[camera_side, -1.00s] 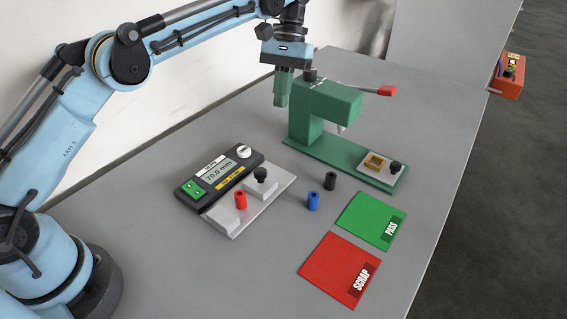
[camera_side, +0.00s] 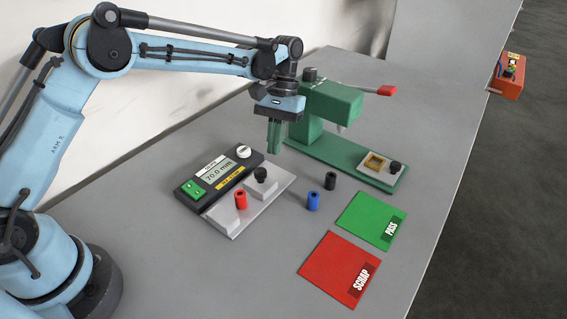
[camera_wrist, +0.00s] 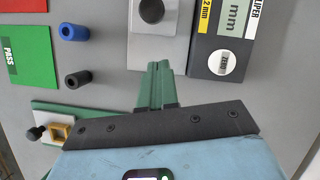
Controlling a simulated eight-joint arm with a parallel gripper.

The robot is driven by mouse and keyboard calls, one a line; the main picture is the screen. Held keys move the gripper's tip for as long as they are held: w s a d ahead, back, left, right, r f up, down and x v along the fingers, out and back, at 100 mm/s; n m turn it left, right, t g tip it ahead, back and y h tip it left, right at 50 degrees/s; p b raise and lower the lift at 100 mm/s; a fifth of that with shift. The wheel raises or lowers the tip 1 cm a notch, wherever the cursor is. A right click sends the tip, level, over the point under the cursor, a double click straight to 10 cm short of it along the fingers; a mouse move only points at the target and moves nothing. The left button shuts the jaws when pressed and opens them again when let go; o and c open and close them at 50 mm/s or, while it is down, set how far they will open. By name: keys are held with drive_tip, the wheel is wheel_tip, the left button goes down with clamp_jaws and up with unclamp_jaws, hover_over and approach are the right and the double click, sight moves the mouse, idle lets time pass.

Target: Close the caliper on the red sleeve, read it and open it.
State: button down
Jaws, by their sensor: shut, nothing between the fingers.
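The caliper (camera_side: 222,178) is a dark box with a display reading 70.0 mm, green buttons and a white knob, and a light metal plate beside it. The red sleeve (camera_side: 240,200) stands upright on that plate, between a fixed light block (camera_side: 222,219) and a sliding block with a black knob (camera_side: 261,186). There is room between the sleeve and the sliding block. My gripper (camera_side: 274,148) is shut and empty, in the air beyond the caliper, near the green press. In the wrist view my gripper (camera_wrist: 157,70) points toward the sliding block (camera_wrist: 160,30); the red sleeve is out of that view.
A blue sleeve (camera_side: 313,201) and a black sleeve (camera_side: 330,181) stand right of the caliper. The green press (camera_side: 335,105) with a red-tipped lever (camera_side: 387,91) stands behind. Green PASS (camera_side: 372,219) and red SCRAP (camera_side: 338,270) mats lie at the front right.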

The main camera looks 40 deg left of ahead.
sight(260, 180)
drive_tip(key=shift+s+d+r, duration=0.1)
drive_tip(key=shift+s+d, duration=0.15)
drive_tip(key=shift+s, duration=0.65)
drive_tip(key=shift+s+d+r, duration=0.1)
drive_tip(key=shift+s+d, duration=0.1)
drive_tip(key=shift+s, duration=0.7)
